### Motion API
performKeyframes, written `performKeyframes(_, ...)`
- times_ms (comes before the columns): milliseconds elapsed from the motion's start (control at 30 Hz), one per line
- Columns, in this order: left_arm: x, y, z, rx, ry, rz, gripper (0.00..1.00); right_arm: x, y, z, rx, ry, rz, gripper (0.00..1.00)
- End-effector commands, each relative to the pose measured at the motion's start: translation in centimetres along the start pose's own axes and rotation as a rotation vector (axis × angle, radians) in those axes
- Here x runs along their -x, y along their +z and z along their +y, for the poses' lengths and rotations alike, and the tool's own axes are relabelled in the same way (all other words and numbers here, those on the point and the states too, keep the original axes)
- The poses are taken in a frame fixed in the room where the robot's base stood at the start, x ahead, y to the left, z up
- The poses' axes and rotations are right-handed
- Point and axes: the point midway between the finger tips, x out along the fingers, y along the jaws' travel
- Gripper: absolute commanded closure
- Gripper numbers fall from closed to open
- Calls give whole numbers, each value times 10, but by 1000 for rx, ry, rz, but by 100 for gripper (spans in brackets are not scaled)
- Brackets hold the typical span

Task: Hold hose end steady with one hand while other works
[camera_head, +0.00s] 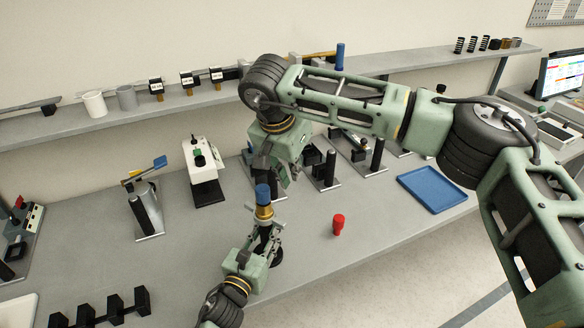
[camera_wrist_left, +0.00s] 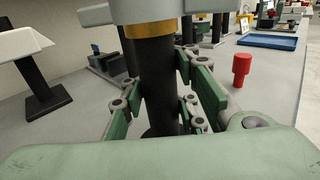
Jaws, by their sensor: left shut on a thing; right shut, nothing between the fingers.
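The hose end looks to be the upright black cylinder (camera_wrist_left: 152,85) with a gold collar (camera_head: 264,212) and a blue top (camera_head: 262,192). My left gripper (camera_head: 265,235) is shut around its black part below the collar; the fingers also show on both sides of it in the left wrist view (camera_wrist_left: 155,95). Its lower end is partly hidden by the fingers. My right gripper (camera_head: 286,178) is shut and empty, pointing down just above and right of the blue top, apart from it as far as I can tell.
A red knobbed piece (camera_head: 338,225) stands on the bench to the right. A blue tray (camera_head: 432,188) lies farther right. Black posts on plates (camera_head: 146,215) and a white device (camera_head: 203,172) stand behind. Black blocks (camera_head: 98,309) sit front left. Bench around the red piece is clear.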

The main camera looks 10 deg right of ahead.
Motion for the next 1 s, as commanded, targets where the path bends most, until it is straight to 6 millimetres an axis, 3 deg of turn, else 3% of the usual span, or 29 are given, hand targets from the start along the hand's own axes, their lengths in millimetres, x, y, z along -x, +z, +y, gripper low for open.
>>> performKeyframes(267,0,0,0,1,0,0,100,2,0,0,0,0,0,100)
performKeyframes(300,0,0,0,1,0,0,75,2,0,0,0,0,0,100)
performKeyframes(600,0,0,0,1,0,0,49,2,0,0,0,0,0,100)
performKeyframes(1000,7,-1,0,1,0,2,49,2,0,0,0,0,0,100)
